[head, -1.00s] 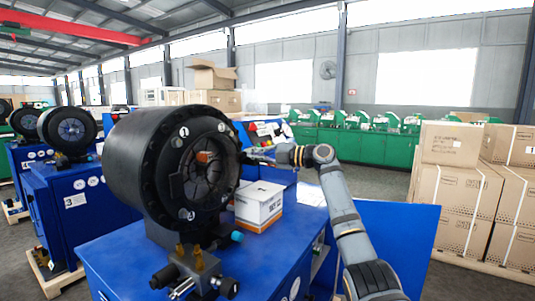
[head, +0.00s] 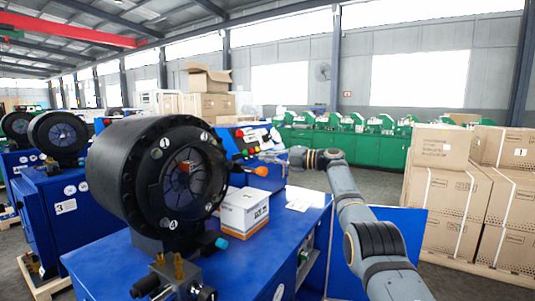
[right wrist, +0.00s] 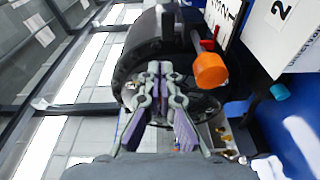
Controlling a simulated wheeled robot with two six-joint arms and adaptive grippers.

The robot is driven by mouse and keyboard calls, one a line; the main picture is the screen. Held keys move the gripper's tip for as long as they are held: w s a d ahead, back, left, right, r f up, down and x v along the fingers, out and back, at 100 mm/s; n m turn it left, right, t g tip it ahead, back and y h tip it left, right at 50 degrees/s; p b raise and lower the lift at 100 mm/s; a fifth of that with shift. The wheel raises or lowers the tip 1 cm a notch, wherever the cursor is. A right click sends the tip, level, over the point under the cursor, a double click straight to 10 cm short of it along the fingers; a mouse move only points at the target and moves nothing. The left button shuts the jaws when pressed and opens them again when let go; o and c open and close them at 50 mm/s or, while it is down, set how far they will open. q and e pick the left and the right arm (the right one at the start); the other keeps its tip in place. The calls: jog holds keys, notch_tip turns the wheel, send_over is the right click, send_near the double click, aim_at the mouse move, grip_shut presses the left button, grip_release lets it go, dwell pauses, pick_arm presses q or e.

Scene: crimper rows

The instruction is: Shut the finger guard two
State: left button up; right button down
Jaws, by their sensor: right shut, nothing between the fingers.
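A black round crimper head (head: 115,178) stands on a blue cabinet, its segmented opening facing right. White marks sit around its face; 1 and 4 are readable, and no separate guard marked two can be made out. An orange knob (head: 262,171) stands out to the right of the face; it also shows in the right wrist view (right wrist: 210,70). My right gripper (head: 270,157) is shut and empty, just above the knob in the head view. In the right wrist view its fingertips (right wrist: 160,68) lie left of the knob, apart from it, across the crimper head. My left gripper is not in view.
A white carton (head: 243,212) stands on the blue cabinet top (head: 265,245). A teal knob (head: 221,243) and brass fittings are below the head. Stacked cartons (head: 440,190) are at the right.

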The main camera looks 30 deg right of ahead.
jog(key=s+d+f+m+t+h+p, duration=0.1)
jog(key=s+d+f+m+h+p, duration=0.1)
jog(key=d+m+h+p, duration=0.55)
jog(key=s+d+f+m+h+p, duration=0.25)
jog(key=d+m+h+p, duration=0.25)
jog(key=d+m+p, duration=0.5)
jog(key=s+a+r+m+y+p, duration=0.15)
jog(key=s+a+p, duration=0.25)
jog(key=a, duration=0.4)
jog(key=s+a+r+m+t+y+p, duration=0.1)
jog(key=s+a+r+y+p, duration=0.15)
jog(key=s+a+p, duration=0.45)
jog(key=s+a+r+m+y+p, duration=0.1)
jog(key=s+a+r+y+p, duration=0.15)
jog(key=a, duration=0.75)
jog(key=y+b, duration=0.1)
jog(key=b, duration=1.5)
send_near(231, 164)
jog(key=p+x, duration=0.3)
jog(key=x, duration=0.3)
jog(key=shift+a+r+p, duration=0.1)
jog(key=shift+p, duration=0.2)
jog(key=shift+w+a, duration=0.15)
jog(key=shift+w, duration=0.2)
jog(key=shift+f, duration=0.2)
